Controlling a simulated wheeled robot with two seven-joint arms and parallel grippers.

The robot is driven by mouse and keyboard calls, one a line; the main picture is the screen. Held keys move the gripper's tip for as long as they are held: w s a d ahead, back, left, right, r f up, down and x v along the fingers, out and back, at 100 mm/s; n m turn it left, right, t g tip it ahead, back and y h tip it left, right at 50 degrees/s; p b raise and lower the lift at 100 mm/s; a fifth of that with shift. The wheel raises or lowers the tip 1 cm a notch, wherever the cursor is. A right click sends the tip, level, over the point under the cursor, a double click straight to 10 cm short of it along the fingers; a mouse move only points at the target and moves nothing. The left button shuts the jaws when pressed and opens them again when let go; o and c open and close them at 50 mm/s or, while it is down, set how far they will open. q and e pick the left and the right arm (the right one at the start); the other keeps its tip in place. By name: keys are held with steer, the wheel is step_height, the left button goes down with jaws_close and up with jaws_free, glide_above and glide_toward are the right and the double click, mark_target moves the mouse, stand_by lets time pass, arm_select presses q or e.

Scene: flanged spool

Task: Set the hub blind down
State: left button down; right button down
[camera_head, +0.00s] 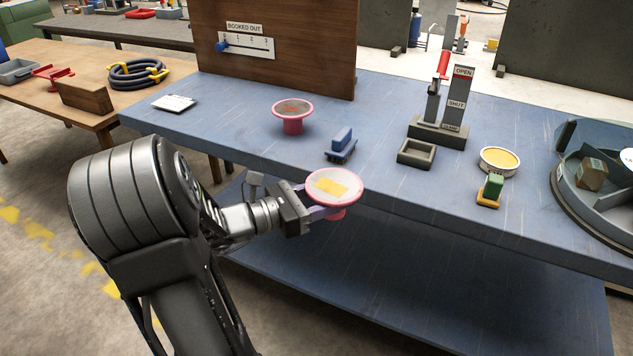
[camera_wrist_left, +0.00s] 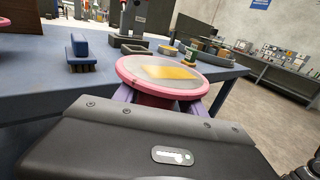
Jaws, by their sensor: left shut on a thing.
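The hub blind, a pink flanged spool (camera_head: 335,187) with a pale top and a yellow patch, is in my left gripper (camera_head: 313,209). The gripper's fingers are shut on its stem, under the wide flange. It looks upright, at the bench's front edge; its underside and height are unclear. The left wrist view shows its flange (camera_wrist_left: 128,72) and yellow patch above the purple fingers (camera_wrist_left: 160,98). A second pink spool (camera_head: 293,123), with a grey top and reddish marks, stands on the blue bench (camera_head: 235,115). My right gripper is out of view.
A blue brush (camera_head: 341,146) lies just behind the held spool. A grey tray (camera_head: 416,153), an OPEN/SHUT lever stand (camera_head: 438,132), a yellow-filled dish (camera_head: 499,161) and a green-topped block (camera_head: 490,190) stand to the right. Bench left of the brush is mostly clear.

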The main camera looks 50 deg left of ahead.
arm_select(q)
steer(key=w+d+f+m+g+h, duration=0.2)
steer(key=d+f+m+g+h, duration=0.1)
steer(key=d, duration=0.8)
steer(key=w+d+f+m+g+h, duration=0.3)
steer(key=d+f+h, duration=0.3)
steer(key=d, duration=0.5)
steer(key=shift+w+d+f+m+g, duration=0.15)
steer(key=shift+d+m+g, duration=0.15)
steer(key=shift+m, duration=0.4)
steer(key=shift+a, duration=0.1)
